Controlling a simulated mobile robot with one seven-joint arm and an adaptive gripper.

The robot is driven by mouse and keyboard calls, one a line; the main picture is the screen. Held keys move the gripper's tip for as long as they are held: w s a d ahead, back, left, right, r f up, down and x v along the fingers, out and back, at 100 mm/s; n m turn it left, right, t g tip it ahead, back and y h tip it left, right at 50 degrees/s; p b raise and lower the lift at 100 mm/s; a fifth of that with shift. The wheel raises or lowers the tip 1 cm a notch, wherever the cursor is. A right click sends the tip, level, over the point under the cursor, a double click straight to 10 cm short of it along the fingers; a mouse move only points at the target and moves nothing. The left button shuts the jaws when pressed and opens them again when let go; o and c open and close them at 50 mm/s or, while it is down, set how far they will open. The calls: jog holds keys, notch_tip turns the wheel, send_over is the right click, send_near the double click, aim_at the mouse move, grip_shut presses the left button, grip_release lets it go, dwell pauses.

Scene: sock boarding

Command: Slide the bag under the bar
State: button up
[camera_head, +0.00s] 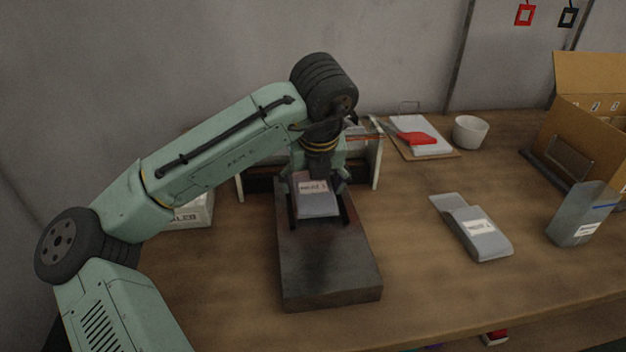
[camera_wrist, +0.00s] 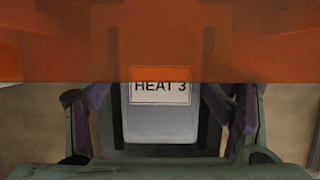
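The grey bag (camera_head: 318,203) with a white label lies flat between dark rails on a dark block (camera_head: 330,265). In the wrist view the bag (camera_wrist: 160,121) shows the label "HEAT 3". A translucent orange bar (camera_wrist: 160,42) crosses the upper half of the wrist view and overlaps the label's top edge. In the head view the bar (camera_head: 365,136) is mostly hidden behind my arm, near a pale frame post (camera_head: 376,165). My gripper (camera_head: 316,184) is low at the bag's far end. Its fingers (camera_wrist: 165,112) stand wide apart on either side of the bag; contact is unclear.
A clipboard (camera_head: 424,140), a white cup (camera_head: 470,132) and a cardboard box (camera_head: 590,120) stand behind. A labelled white box (camera_head: 195,212) is left, partly behind my arm.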

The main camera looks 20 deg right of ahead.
jog(key=shift+o, duration=0.8)
jog(key=shift+s+r, duration=0.1)
jog(key=v, duration=1.2)
jog(key=shift+s, duration=0.1)
